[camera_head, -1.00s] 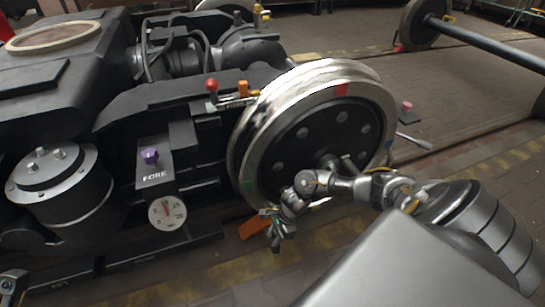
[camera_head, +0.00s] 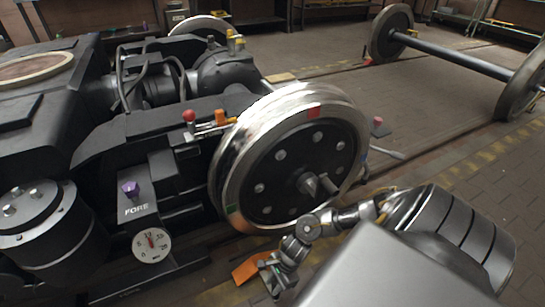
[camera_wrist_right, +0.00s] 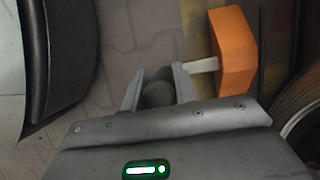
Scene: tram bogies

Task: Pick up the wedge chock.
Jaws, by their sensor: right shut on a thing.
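The wedge chock (camera_head: 250,268) is an orange block low in front of the big wheel in the head view. In the right wrist view the orange block (camera_wrist_right: 233,55) is at upper right, with a pale stem running left from it to the jaws. My right gripper (camera_head: 272,272) is shut on the chock's handle; a dark rounded grip shows between its fingers in the right wrist view (camera_wrist_right: 157,90). The head view does not show clearly whether the chock touches the floor. My left gripper is not in view.
The steel-rimmed wheel (camera_head: 300,160) of the dark bogie stands just behind my gripper. A round gauge (camera_head: 151,245) and a purple knob (camera_head: 130,188) are to the left. A loose wheelset (camera_head: 455,55) stands at the back right. Paved floor (camera_head: 450,130) is open at right.

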